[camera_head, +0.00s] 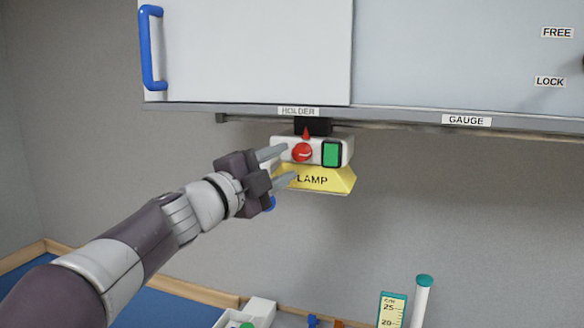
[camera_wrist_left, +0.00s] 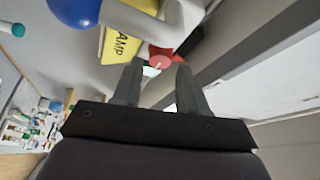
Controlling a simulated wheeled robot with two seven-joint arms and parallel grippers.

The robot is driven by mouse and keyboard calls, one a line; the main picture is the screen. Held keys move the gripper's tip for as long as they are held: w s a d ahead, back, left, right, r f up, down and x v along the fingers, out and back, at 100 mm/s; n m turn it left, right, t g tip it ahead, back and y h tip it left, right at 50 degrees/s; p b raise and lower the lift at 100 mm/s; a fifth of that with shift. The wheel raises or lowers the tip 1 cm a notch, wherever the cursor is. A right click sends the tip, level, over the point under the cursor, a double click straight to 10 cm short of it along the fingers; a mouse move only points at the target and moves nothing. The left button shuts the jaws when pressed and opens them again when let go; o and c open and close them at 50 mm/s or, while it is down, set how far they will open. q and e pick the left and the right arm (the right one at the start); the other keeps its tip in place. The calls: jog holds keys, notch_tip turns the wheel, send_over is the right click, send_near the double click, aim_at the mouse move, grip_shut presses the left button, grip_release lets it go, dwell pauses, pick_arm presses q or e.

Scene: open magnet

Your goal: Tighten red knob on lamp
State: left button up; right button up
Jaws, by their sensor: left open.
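The lamp (camera_head: 330,180) hangs under the cabinet, with a white body and a yellow shade marked LAMP; the shade also shows in the left wrist view (camera_wrist_left: 122,46). The red knob (camera_head: 302,152) is on the front of the white body, with a red pointer above it. In the left wrist view the red knob (camera_wrist_left: 160,58) appears between the fingertips, beyond them. My left gripper (camera_head: 288,164) is open and empty in front of the lamp, one finger above the other. Whether the fingers touch the knob cannot be told. My right gripper is not in view.
A green switch (camera_head: 332,153) sits right of the knob. A blue ball (camera_wrist_left: 74,10) is beside the lamp. The cabinet's lower rail (camera_head: 400,118) runs above. A measuring scale (camera_head: 392,310) and a teal-capped tube (camera_head: 423,300) stand below right.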

pick_arm(q)
jog(key=b+v, duration=0.2)
jog(key=v, duration=0.7)
jog(key=shift+d, duration=0.15)
jog(key=w+a+f+n+y+b, duration=0.1)
jog(key=w+a+f+n+y, duration=0.1)
jog(key=a+f+n+y, duration=0.55)
jog(key=w+a+f+n+y, duration=0.2)
jog(key=a+f+n+y, duration=0.45)
jog(key=f, duration=0.65)
jog(key=s+f+n+g, duration=0.3)
jog(key=s+f, duration=0.1)
jog(key=f, duration=0.4)
jog(key=s+f+n+g, duration=0.3)
jog(key=s+f+g, duration=0.1)
jog(key=f, duration=0.4)
jog(key=s+d+f+n+g, duration=0.1)
jog(key=s+f+g, duration=0.1)
jog(key=s+f, duration=0.2)
jog(key=s+d+f+n+g+h+b, duration=0.1)
jog(key=s+d+f+g, duration=0.1)
jog(key=s+f, duration=0.3)
jog(key=s+d+f+g+b, duration=0.1)
jog(key=s+f+g, duration=0.1)
jog(key=s+f, duration=0.2)
jog(key=shift+s+d+f+n+g, duration=0.25)
jog(key=shift+s+n+g, duration=0.15)
jog(key=shift+s, duration=0.7)
